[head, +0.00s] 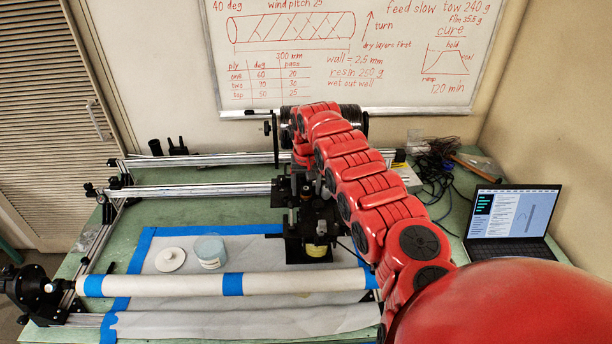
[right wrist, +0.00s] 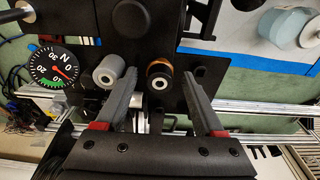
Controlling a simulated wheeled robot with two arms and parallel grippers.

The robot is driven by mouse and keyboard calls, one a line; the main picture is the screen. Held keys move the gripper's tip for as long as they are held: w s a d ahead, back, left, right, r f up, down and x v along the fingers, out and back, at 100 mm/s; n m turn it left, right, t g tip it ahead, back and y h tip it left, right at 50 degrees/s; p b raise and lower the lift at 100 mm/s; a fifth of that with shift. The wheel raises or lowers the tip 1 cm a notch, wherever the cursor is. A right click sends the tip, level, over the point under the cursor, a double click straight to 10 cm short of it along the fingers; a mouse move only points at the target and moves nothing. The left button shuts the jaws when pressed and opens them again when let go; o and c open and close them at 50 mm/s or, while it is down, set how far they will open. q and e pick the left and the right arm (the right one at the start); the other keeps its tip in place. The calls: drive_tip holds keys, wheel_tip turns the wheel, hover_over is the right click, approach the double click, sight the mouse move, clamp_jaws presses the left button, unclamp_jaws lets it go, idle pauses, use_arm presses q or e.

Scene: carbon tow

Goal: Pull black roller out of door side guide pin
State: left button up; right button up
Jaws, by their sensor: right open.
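The black roller (right wrist: 158,72) shows in the right wrist view, dark with an orange-brown band and a pale ring around its pin end. It sits on the dark plate of the carriage, on the door side of a grey roller (right wrist: 108,72). My right gripper (right wrist: 160,80) is open, with one finger on each side of the black roller. The left finger reaches between the two rollers. I cannot tell whether either finger touches a roller. In the head view the carriage (head: 292,245) stands on the table, and my red right arm hides part of it and the rollers. My left gripper is not in view.
A round dial (right wrist: 53,67) is beside the grey roller. A white tube with blue tape (head: 185,284) spans the front. Metal rails (head: 190,190) run behind. A clear cup (head: 209,251) and white lid (head: 171,260) lie on the sheet. A laptop (head: 513,215) and cables are at the right.

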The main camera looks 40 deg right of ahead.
sight(306, 187)
drive_tip(key=shift+s+f, duration=0.1)
clamp_jaws()
drive_tip(key=c, duration=0.7)
unclamp_jaws()
clamp_jaws()
drive_tip(key=shift+r, duration=2.3)
